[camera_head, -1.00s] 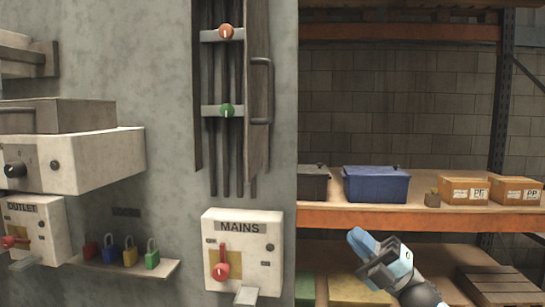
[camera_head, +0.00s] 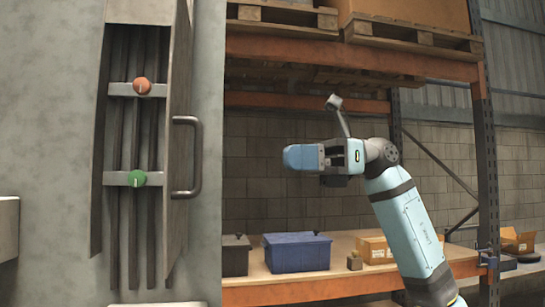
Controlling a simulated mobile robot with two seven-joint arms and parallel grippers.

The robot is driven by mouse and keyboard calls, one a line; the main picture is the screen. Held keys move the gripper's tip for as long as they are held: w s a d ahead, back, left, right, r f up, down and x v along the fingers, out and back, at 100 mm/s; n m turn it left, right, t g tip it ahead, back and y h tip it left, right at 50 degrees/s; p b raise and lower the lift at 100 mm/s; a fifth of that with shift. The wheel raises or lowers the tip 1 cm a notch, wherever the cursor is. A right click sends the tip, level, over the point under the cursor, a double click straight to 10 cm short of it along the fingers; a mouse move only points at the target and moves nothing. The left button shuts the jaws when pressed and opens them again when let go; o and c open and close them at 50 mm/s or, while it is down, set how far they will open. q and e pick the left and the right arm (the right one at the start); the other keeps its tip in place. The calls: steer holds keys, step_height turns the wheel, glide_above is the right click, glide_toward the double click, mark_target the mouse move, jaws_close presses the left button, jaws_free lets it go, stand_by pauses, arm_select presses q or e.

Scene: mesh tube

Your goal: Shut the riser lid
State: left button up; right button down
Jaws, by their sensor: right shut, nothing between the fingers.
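The riser is a tall narrow recess in the grey wall, with several dark vertical pipes (camera_head: 134,235), an orange knob (camera_head: 142,86) and a green knob (camera_head: 137,178) on crossbars. Its lid (camera_head: 180,110) is hinged open and stands out from the wall at the recess's right side. A grey bar handle (camera_head: 197,158) is on the lid's right-hand face. My right gripper (camera_head: 288,157) is shut and empty, pointing left, to the right of the handle and apart from it in the picture. My left gripper is not in view.
Behind my right arm is an orange-beamed shelf (camera_head: 262,297) with a blue bin (camera_head: 297,252), a dark bin (camera_head: 235,256) and cardboard boxes (camera_head: 375,249). Pallets with cartons (camera_head: 415,35) are above. The space between handle and gripper looks clear.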

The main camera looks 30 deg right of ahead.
steer(key=p, duration=0.4)
glide_toward(191, 122)
steer(key=a+f, duration=0.4)
steer(key=a, duration=0.1)
steer(key=shift+w+a+f, duration=0.3)
steer(key=shift+w+a, duration=0.2)
